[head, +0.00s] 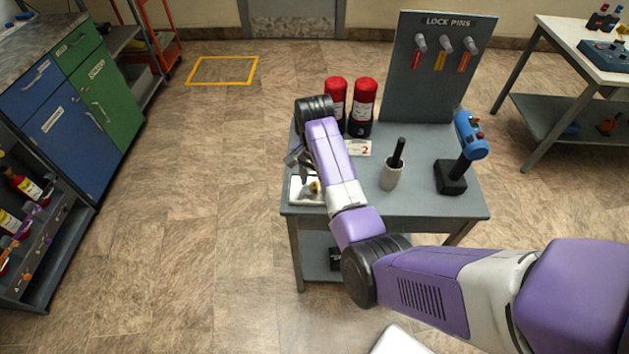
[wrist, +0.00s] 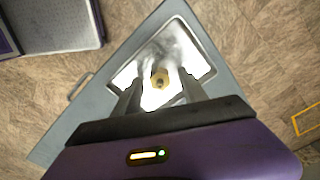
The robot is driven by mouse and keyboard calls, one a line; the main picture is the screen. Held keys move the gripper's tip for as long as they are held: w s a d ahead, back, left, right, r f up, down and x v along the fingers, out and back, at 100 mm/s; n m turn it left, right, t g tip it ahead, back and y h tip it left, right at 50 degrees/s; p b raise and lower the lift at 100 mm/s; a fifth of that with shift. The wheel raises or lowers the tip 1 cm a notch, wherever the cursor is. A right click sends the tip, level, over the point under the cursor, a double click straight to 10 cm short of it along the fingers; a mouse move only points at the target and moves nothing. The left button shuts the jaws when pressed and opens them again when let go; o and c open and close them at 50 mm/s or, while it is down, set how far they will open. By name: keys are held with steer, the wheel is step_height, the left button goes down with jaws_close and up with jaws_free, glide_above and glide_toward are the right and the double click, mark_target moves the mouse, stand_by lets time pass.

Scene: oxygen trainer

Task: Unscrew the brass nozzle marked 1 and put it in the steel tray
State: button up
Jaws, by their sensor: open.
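The steel tray (head: 296,193) lies at the front left corner of the grey table. A small brass nozzle (head: 315,187) sits in it, partly hidden by my arm. In the wrist view the nozzle (wrist: 160,77) is on the bright tray (wrist: 204,65), in the gap between my fingers. My gripper (wrist: 159,80) is open above the tray, with space between each finger and the nozzle. Its fingers do not hold anything. In the head view my gripper (head: 306,168) is partly hidden by my arm. No number can be read on the nozzle.
Two red cylinders (head: 363,100) stand behind my arm, by a card marked 2 (head: 359,148). A pale cup (head: 391,175) with a dark-handled tool, a blue device (head: 468,135) on a black base and the lock pins board (head: 437,65) occupy the table's right and back.

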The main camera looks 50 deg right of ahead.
steer(key=shift+r, duration=0.1)
step_height(320, 180, up, 8)
steer(key=shift+f, duration=0.2)
stand_by(0.7)
steer(key=w+d+r+n+t+h, duration=0.4)
steer(key=w+d+n+t+h, duration=0.15)
steer(key=w+t, duration=0.3)
steer(key=s+a+r+n+t+y+b, duration=0.3)
steer(key=s+a+n+t, duration=0.6)
steer(key=s+a, duration=1.05)
steer(key=s+a+g+y, duration=0.1)
steer(key=s+a, duration=0.3)
steer(key=s, duration=0.6)
steer(key=s+a+n+g+y, duration=0.1)
steer(key=s+a, duration=0.3)
steer(key=s, duration=0.6)
steer(key=shift+s+a+r+g, duration=0.25)
steer(key=shift+r+g, duration=0.05)
steer(key=shift+g, duration=0.05)
